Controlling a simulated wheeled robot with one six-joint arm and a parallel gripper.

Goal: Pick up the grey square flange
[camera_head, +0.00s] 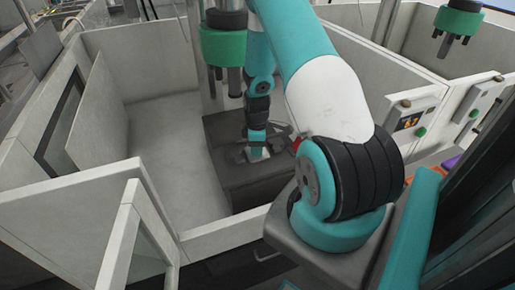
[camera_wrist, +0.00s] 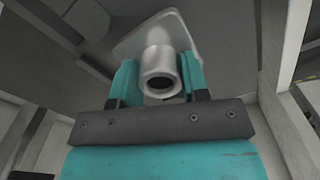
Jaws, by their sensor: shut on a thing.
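The grey square flange (camera_wrist: 180,28) is in the wrist view, a pale square plate with a round hollow neck pointing toward the camera. My gripper (camera_wrist: 158,78) has its two turquoise fingers on either side of the neck, shut on it. In the head view my gripper (camera_head: 258,153) reaches down inside the light grey walled bay, low over a dark grey surface (camera_head: 250,185). The flange is hard to make out there, and I cannot tell whether it touches that surface.
Light grey walls (camera_head: 130,50) enclose the bay on its sides. A green-collared fixture with prongs (camera_head: 222,48) hangs close to the left of my arm. A control panel (camera_head: 410,120) is on the wall at right. The bay's left floor (camera_head: 175,150) is clear.

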